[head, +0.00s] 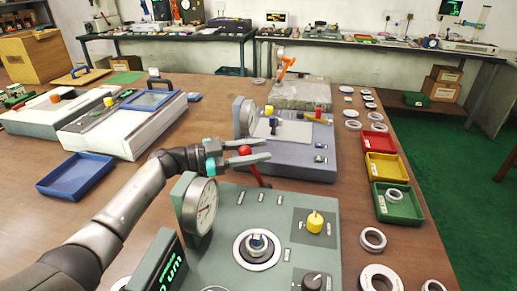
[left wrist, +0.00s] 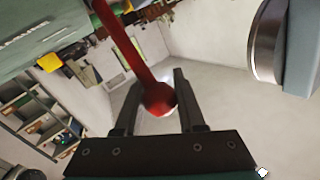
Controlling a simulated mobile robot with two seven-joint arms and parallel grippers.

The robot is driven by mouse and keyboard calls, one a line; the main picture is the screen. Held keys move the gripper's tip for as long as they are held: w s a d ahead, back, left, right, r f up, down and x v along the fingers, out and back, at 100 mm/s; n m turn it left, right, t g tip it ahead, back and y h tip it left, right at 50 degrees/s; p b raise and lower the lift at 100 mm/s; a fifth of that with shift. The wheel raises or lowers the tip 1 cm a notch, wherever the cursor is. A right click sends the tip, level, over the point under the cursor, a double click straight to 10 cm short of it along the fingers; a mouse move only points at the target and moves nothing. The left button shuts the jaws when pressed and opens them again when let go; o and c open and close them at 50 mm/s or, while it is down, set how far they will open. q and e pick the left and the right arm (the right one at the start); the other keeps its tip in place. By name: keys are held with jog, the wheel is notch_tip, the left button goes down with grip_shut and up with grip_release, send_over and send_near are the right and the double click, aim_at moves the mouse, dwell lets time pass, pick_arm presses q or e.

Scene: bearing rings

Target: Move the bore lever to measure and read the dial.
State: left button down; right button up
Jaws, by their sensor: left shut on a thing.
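The green-grey gauge (head: 225,225) stands at the front of the table. Its round white dial (head: 203,207) faces right at its left edge; the reading is too small to tell. The red bore lever (head: 257,175) rises behind the dial, tilted, with a red ball knob (head: 245,150) on top. My left gripper (head: 256,154) is shut on the lever at its knob. In the left wrist view the lever (left wrist: 130,50) and its knob (left wrist: 159,99) lie between the two fingers (left wrist: 155,98). A steel ring seat (head: 257,249) sits on the gauge top. My right gripper is not in view.
A yellow knob (head: 315,222) and a black knob (head: 312,281) are on the gauge's right. A second, grey-blue gauge (head: 300,160) stands close behind. Red (head: 376,141), yellow (head: 384,168) and green (head: 397,205) trays and loose rings line the right edge. A blue tray (head: 76,176) lies left.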

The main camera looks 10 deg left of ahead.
pick_arm(q)
jog(key=c, duration=0.8)
grip_release()
jog(key=shift+w+a+r, duration=0.25)
jog(key=shift+a+r, duration=0.15)
jog(key=shift+r, duration=0.2)
jog(key=shift+o, duration=1.4)
jog(key=shift+f, duration=0.1)
jog(key=shift+s+d+f, duration=0.1)
jog(key=shift+d+f, duration=0.05)
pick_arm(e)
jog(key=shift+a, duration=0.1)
pick_arm(q)
jog(key=p+v, duration=0.1)
jog(key=v, duration=0.6)
jog(key=shift+s+a, duration=0.1)
jog(key=shift+a, duration=0.15)
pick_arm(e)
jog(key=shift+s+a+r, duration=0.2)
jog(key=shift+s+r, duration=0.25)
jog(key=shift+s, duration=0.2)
